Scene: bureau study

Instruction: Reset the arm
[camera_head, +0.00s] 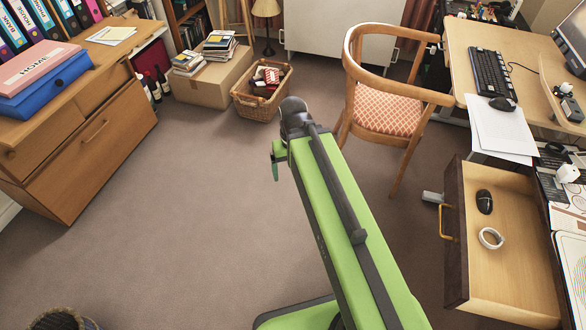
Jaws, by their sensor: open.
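My green and dark grey arm (345,215) reaches from the bottom of the head view up to the middle, above the carpet. A small dark and green part of my gripper (275,165) shows just left of the arm's far end. The rest of the gripper is hidden behind the arm. It is open, and nothing shows held in it. It is apart from the furniture.
An open drawer (520,270) with a black mouse (484,201) and a tape roll (491,238) juts out at right. A wooden chair (385,105) stands beyond the arm, with a wicker basket (258,104) to its left. Carpet (170,230) is clear at left.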

